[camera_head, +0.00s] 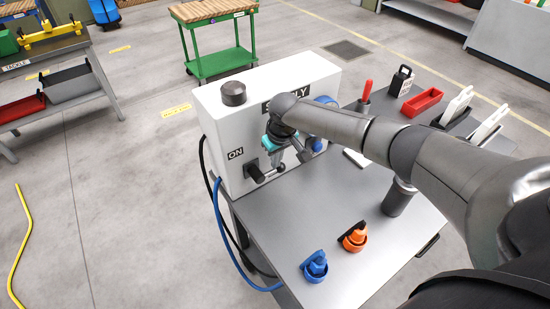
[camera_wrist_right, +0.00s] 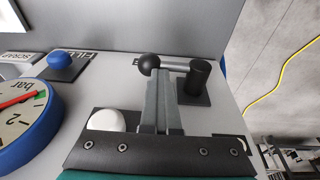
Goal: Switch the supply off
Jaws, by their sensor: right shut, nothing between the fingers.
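In the right wrist view the hub (camera_wrist_right: 198,82) is right of the ball (camera_wrist_right: 149,65), and the bar lies roughly across the picture. My right gripper (camera_head: 277,162) is shut and empty in front of the box; in the wrist view its fingertips (camera_wrist_right: 157,84) are just by the ball. I cannot tell whether they touch it. My left gripper is out of view.
A blue-rimmed gauge (camera_wrist_right: 22,120) with a red needle, a blue knob (camera_wrist_right: 63,67) and a white round button (camera_wrist_right: 107,120) sit on the box front. Blue (camera_head: 315,266) and orange (camera_head: 354,237) fittings stand on the table. A black cylinder (camera_head: 233,93) is atop the box.

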